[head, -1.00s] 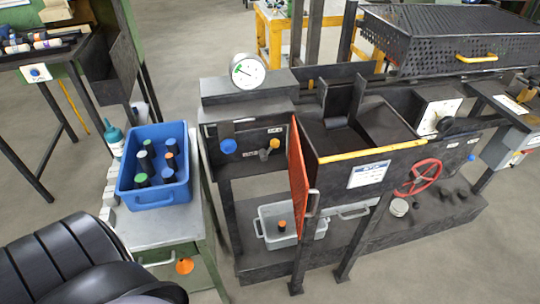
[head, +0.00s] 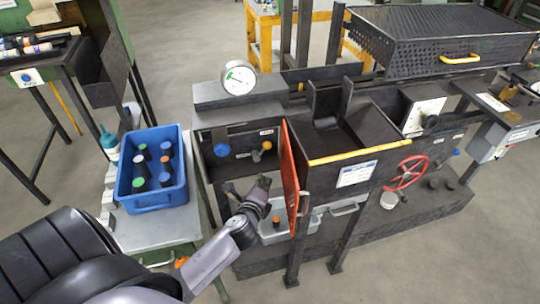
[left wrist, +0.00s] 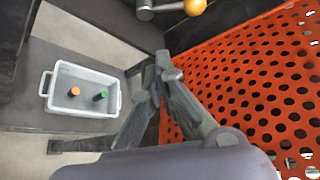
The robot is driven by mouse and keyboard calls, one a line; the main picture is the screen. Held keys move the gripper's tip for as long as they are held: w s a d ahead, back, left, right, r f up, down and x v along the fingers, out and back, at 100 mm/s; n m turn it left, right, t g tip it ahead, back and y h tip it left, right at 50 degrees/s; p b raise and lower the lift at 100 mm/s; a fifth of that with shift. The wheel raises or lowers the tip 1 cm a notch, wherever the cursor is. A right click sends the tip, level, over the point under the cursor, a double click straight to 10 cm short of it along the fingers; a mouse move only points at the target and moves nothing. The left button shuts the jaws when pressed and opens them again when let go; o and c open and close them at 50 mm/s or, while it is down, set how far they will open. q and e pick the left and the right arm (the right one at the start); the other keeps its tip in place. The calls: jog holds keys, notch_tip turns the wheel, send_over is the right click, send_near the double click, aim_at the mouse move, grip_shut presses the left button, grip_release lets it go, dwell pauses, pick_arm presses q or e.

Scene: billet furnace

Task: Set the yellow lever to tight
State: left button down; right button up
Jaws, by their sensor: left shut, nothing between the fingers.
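The yellow lever (head: 262,151) is a small yellow-knobbed handle on the dark panel under the gauge, right of a blue knob. Its yellow knob also shows at the top of the left wrist view (left wrist: 195,6), on a grey shaft. My left gripper (head: 264,181) is below the lever and apart from it, left of the orange perforated door. In the left wrist view its fingers (left wrist: 153,72) are together with nothing between them. The small labels by the lever are too small to read. My right gripper is not in view.
The orange perforated door (left wrist: 245,75) stands close to the right of my left gripper. A grey bin (left wrist: 85,98) with cylinders sits below. A blue bin (head: 150,196) of cylinders stands on the left cart. A red handwheel (head: 407,172) is farther right.

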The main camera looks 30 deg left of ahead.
aim_at(262, 151)
pick_arm(q)
jog(key=r, duration=0.2)
jog(key=shift+w+a+r+t, duration=0.15)
jog(key=shift+w+r+t, duration=0.15)
jog(key=shift+r, duration=0.1)
jog(key=x, duration=1)
jog(key=shift+a, duration=0.1)
jog(key=shift+s, duration=0.1)
jog(key=shift+r+b, duration=0.1)
jog(key=shift+b, duration=0.4)
